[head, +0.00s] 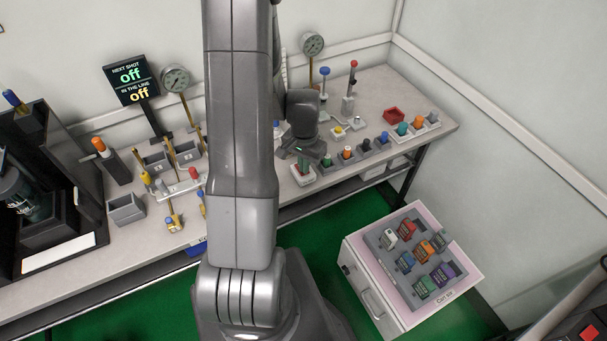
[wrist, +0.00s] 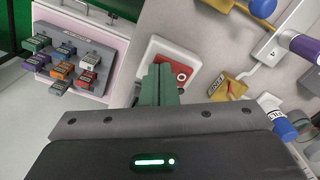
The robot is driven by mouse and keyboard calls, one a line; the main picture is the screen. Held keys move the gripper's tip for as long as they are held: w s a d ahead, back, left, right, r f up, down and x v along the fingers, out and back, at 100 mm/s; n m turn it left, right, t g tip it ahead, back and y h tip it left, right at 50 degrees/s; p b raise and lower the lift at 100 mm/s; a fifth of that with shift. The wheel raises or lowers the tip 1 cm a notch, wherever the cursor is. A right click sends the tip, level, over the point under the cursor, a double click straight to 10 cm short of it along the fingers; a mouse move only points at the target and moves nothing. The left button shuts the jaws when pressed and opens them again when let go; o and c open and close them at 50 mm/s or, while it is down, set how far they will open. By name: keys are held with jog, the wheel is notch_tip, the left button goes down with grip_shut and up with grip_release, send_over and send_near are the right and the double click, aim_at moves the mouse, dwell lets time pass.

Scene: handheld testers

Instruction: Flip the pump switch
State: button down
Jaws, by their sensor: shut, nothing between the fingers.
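A white switch housing (wrist: 150,47) with a red face (wrist: 182,72) shows in the wrist view, just beyond my fingers. The red face carries a pale ring mark and looks like the pump switch. My gripper (wrist: 163,70) has green fingers, shut and empty, overlapping the left part of the switch. I cannot tell whether they touch it. In the head view my gripper (head: 303,163) points down over the white switch housing (head: 303,179) near the bench's front edge, hiding much of it.
The bench (head: 250,228) carries gauges, valves and several coloured testers around the switch. A display (head: 131,78) reads "NEXT SHOT off" and "IN THE LINE off". A cart (head: 400,315) with coloured blocks stands in front at right. Green floor lies between cart and bench.

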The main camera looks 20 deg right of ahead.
jog(key=shift+r+p, duration=2.25)
jog(key=shift+r, duration=1.2)
jog(key=shift+f, duration=0.2)
notch_tip(320, 180, down, 7)
jog(key=b, duration=0.4)
jog(key=shift+b, duration=0.4)
jog(key=shift+r, duration=0.2)
jog(key=shift+r, duration=0.1)
